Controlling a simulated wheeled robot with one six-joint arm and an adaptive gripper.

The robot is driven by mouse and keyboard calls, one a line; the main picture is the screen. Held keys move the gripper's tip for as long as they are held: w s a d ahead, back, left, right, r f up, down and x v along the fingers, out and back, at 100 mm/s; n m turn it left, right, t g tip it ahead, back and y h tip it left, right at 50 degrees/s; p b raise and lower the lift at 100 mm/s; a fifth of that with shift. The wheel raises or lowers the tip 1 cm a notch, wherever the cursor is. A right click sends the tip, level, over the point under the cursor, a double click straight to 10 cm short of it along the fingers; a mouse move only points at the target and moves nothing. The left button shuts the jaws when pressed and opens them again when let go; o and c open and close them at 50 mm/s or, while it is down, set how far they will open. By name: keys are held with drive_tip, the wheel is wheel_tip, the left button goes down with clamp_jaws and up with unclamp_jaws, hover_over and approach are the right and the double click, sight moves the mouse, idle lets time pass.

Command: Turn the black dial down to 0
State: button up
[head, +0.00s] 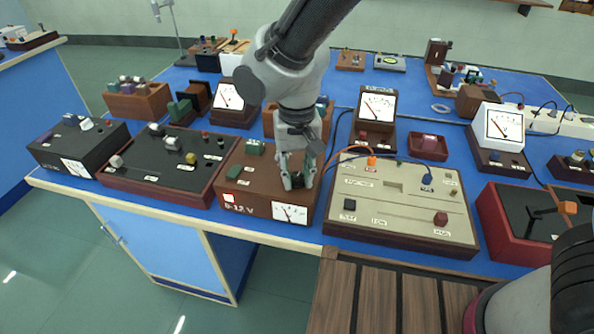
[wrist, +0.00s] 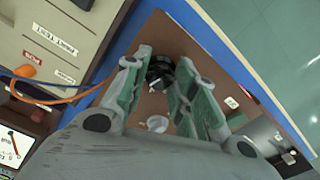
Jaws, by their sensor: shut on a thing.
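The black dial (head: 297,180) sits on top of a brown box (head: 256,184) marked "12 V", near its right side. My gripper (head: 296,183) points down over the box with its fingers on either side of the dial, shut on it. In the wrist view the dial (wrist: 160,70) shows between the two green-padded fingertips, with a small pale mark on it. Its scale and exact setting cannot be read. The box's front meter (head: 290,213) has a white face with a needle, too small to read.
A beige panel (head: 400,205) with an orange lead stands close on the right, and a dark red-rimmed box (head: 170,165) on the left. The bench's front edge is just before the box.

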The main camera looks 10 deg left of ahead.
drive_tip(key=n, duration=1)
drive_tip(key=shift+n, duration=0.3)
drive_tip(key=n, duration=1)
drive_tip(key=shift+w, duration=0.1)
drive_tip(key=shift+n, duration=0.4)
drive_tip(key=o, duration=1)
drive_tip(key=shift+o, duration=0.2)
